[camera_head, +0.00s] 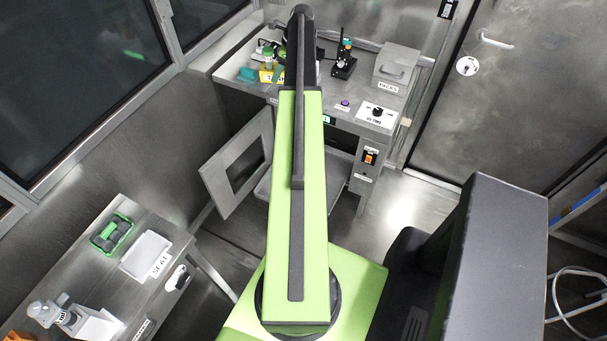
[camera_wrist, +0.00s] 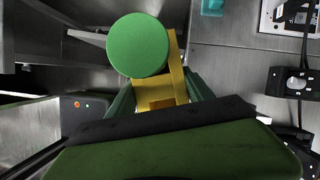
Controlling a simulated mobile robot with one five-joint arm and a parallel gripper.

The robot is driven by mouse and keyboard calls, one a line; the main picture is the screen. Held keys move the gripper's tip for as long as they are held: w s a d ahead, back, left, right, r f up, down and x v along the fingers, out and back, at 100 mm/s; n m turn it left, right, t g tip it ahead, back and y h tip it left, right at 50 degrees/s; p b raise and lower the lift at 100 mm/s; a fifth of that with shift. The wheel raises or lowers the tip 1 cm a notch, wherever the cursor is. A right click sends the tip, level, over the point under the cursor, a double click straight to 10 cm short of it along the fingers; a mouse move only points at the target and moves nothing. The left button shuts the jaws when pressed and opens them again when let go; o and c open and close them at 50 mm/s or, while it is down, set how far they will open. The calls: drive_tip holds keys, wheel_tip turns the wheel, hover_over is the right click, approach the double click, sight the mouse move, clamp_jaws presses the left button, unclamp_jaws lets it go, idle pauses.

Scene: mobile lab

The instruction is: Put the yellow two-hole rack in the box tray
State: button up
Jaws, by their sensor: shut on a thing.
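The yellow two-hole rack (camera_wrist: 174,72) is between the dark green fingers of my gripper (camera_wrist: 160,95) in the wrist view. A round green lid (camera_wrist: 138,45) covers much of the rack from above, so its holes are mostly hidden. In the head view the yellow rack (camera_head: 266,76) shows at the left of the far bench, with a green-capped container (camera_head: 267,55) at it. My arm hides most of the gripper there. I cannot tell for sure which thing is the box tray; a shallow white tray (camera_head: 146,253) lies on the left side table.
The far bench (camera_head: 325,118) also holds a teal item (camera_head: 247,74), a black stand (camera_head: 344,66) and a grey lidded box (camera_head: 397,68). Its cabinet door (camera_head: 238,165) hangs open. The side table also carries a green carrier (camera_head: 112,233) and a grey device (camera_head: 50,312).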

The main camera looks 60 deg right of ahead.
drive_tip(key=shift+w+a, duration=0.15)
drive_tip(key=shift+w, duration=0.65)
